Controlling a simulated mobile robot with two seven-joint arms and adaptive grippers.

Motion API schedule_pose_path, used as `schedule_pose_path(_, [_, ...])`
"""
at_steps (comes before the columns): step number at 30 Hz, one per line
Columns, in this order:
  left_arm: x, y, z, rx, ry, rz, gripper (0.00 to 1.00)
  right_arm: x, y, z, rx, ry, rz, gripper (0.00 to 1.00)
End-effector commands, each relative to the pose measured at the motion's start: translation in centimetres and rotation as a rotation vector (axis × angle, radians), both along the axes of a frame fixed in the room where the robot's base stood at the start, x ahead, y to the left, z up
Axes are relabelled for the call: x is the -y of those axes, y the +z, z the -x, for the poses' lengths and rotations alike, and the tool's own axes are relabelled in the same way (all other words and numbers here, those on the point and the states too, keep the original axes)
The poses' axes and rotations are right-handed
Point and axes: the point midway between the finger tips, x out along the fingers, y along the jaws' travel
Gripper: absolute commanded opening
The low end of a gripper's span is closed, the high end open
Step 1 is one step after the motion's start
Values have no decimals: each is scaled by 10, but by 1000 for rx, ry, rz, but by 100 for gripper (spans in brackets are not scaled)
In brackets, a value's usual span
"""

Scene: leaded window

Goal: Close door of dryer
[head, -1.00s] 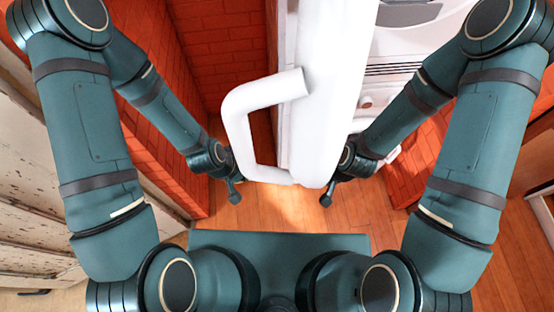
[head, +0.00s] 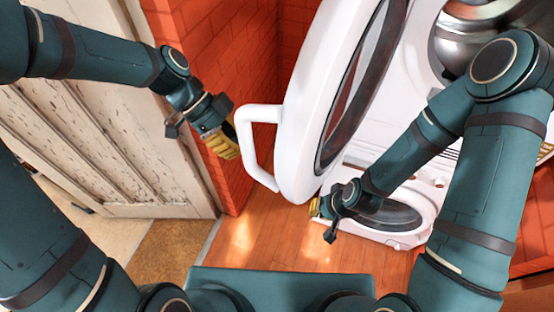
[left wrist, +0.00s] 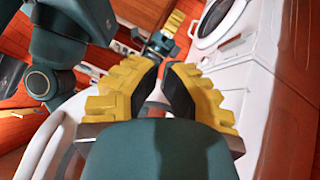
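The dryer door (head: 297,120) stands open in the head view, a white slab with a dark oval window and a white loop handle (head: 249,150) on its left face. The dryer's metal drum (head: 470,35) shows at the upper right. My left gripper (head: 222,146) is just left of the handle. In the left wrist view its yellow fingers (left wrist: 161,78) are apart, with nothing seen held between them. My right gripper (head: 315,208) is by the door's lower end, on the dryer side; its finger gap cannot be made out.
A white machine with a round door (head: 392,216) stands low under the dryer. A red brick wall (head: 225,60) rises behind my left gripper. A worn white wooden door (head: 120,150) is at the left. Wooden floor (head: 270,235) lies clear below the dryer door.

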Motion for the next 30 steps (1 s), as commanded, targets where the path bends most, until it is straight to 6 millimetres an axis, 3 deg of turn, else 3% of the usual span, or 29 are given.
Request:
schedule_pose_path(1, [-1,29,3,44,-86,50,0,0,7,0,1,-1,0,0])
schedule_pose_path(3, [-3,59,9,97,-204,118,0,1,11,0,2,-2,-1,0])
schedule_pose_path(6, [-4,89,18,153,-329,194,0,1,15,-1,2,-3,-1,0])
schedule_pose_path(10, [-5,109,25,192,-415,250,0,1,17,-1,2,-3,-2,0])
schedule_pose_path(16, [5,101,33,199,-438,264,0,1,17,-1,2,-3,-2,0])
schedule_pose_path(30, [62,44,69,197,-439,262,0,1,18,-1,3,-3,-2,0])
